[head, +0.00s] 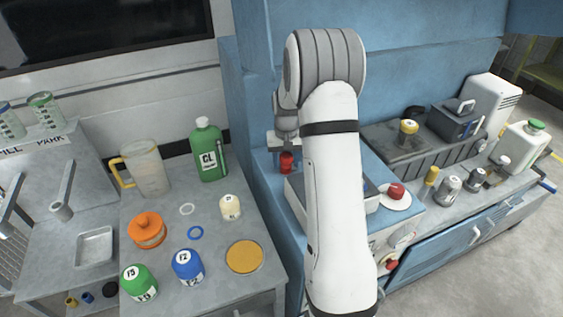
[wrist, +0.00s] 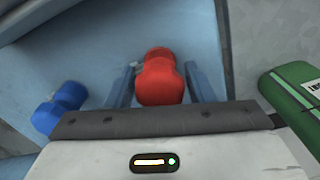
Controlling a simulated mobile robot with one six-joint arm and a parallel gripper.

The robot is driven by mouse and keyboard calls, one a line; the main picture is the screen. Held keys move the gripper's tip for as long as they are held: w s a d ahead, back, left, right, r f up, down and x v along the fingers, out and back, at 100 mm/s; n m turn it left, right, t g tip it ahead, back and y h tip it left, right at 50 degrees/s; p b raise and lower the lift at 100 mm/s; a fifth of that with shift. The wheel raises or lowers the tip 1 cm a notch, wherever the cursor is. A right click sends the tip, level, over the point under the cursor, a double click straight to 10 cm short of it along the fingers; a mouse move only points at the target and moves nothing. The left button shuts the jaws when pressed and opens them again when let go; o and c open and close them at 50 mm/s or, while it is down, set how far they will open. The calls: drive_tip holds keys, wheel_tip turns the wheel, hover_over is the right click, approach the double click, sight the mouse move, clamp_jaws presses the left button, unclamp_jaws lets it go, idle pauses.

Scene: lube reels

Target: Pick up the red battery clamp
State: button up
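The red battery clamp (wrist: 160,78) stands on a blue surface, between the two fingers of my gripper (wrist: 162,86) in the wrist view. The fingers are apart, one on each side of it, with a thin gap showing near their tips. In the head view the red clamp (head: 286,162) shows just below my gripper (head: 284,146), at the left end of the blue bench. The clamp's lower part is partly hidden in the wrist view by the gripper body.
A blue clamp-like piece (wrist: 60,108) lies left of my gripper in the wrist view. A green bottle (wrist: 296,98) is close on the right; it also stands on the grey table in the head view (head: 208,152).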

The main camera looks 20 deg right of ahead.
drive_tip(key=c, duration=0.7)
